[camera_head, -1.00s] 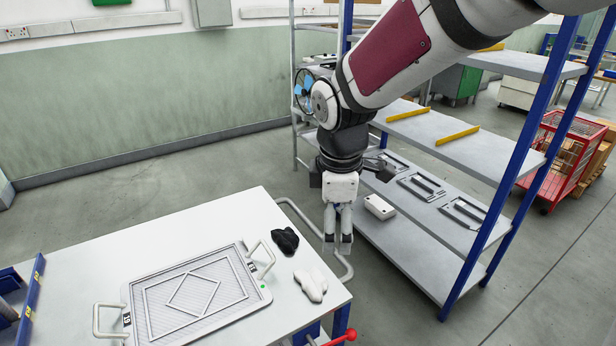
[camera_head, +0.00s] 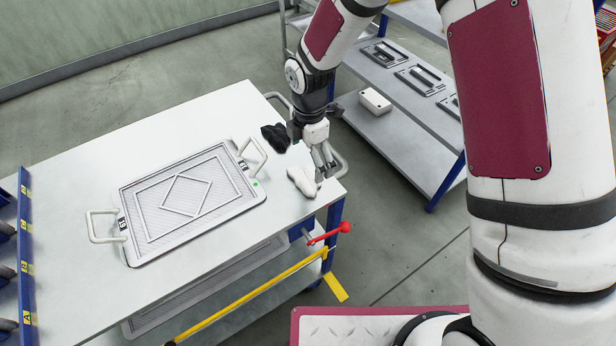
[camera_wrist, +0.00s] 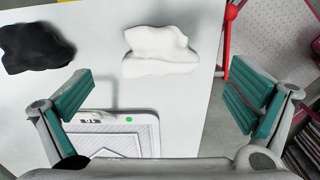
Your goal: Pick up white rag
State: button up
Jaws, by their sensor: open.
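The white rag (camera_head: 302,181) lies crumpled on the white table (camera_head: 110,190) near its right corner. It also shows in the wrist view (camera_wrist: 160,52), beyond and between my fingertips. My gripper (camera_head: 324,172) is just above the right side of the rag in the head view. In the wrist view my gripper (camera_wrist: 160,98) has its teal finger pads wide apart with nothing between them. I cannot tell whether a finger touches the rag.
A black rag (camera_head: 276,137) lies behind the white one. A grey tray (camera_head: 140,250) with two white handles is left of it. A red lever (camera_head: 330,234) sticks out at the table's front right corner. A shelf rack (camera_head: 425,118) stands behind on the right.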

aim_at(307, 176)
jog(key=f, duration=0.3)
jog(key=f+p, duration=0.1)
jog(key=f, duration=0.1)
jog(key=shift+s+a+f, duration=0.1)
jog(key=shift+s+a, duration=0.1)
jog(key=shift+s, duration=0.05)
jog(key=shift+w+f, duration=0.1)
jog(key=shift+f, duration=0.6)
jog(key=shift+c, duration=0.2)
jog(key=c, duration=0.8)
